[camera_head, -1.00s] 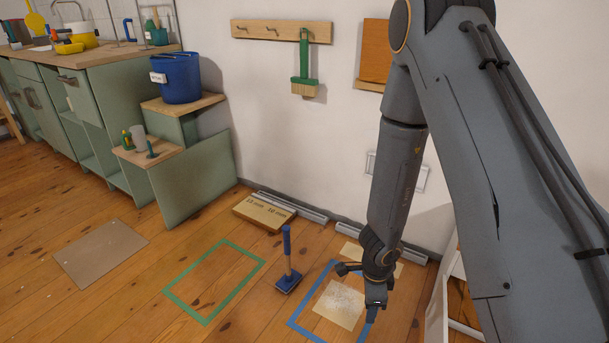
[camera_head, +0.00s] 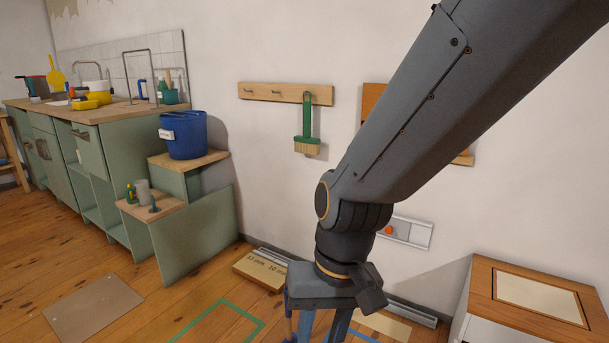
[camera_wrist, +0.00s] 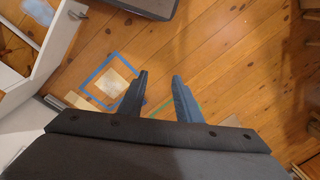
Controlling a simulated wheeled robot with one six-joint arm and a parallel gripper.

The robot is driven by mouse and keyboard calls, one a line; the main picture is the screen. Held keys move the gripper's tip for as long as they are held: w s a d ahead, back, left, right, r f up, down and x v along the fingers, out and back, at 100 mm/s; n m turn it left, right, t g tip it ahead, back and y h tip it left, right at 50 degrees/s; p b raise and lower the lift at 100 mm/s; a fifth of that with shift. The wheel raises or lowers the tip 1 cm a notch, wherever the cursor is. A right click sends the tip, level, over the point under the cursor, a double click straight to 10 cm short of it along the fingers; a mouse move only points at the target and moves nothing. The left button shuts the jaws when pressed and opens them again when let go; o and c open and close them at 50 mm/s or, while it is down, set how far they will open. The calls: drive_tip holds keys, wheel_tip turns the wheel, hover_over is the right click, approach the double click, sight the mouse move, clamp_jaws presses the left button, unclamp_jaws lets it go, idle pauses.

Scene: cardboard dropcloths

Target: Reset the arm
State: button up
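My arm comes in from the upper right in the head view and bends down at a joint in front of the wall. My gripper (camera_head: 322,328) hangs at the bottom edge, its fingers pointing down and cut off by the frame. In the wrist view, the two fingers of my gripper (camera_wrist: 160,75) stand apart with bare floor between them. It is open and holds nothing.
A wooden-topped cabinet (camera_head: 483,301) stands at right. A blue bucket (camera_head: 184,135) sits on the stepped green unit at left. A green brush (camera_head: 307,124) hangs on the wall rack. The blue-taped rectangle (camera_wrist: 88,80) and open floor (camera_wrist: 215,48) lie below.

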drive_tip(key=s+d+r+m+h+p, duration=0.1)
drive_tip(key=s+d+r+p, duration=0.1)
drive_tip(key=d+r+p, duration=0.6)
drive_tip(key=s+d+r+m+p, duration=0.1)
drive_tip(key=s+d+r+p, duration=0.1)
drive_tip(key=d+r+p, duration=0.7)
wheel_tip(320, 180, up, 4)
drive_tip(key=p, duration=0.7)
drive_tip(key=shift+r+h, duration=0.25)
drive_tip(key=shift+h, duration=0.15)
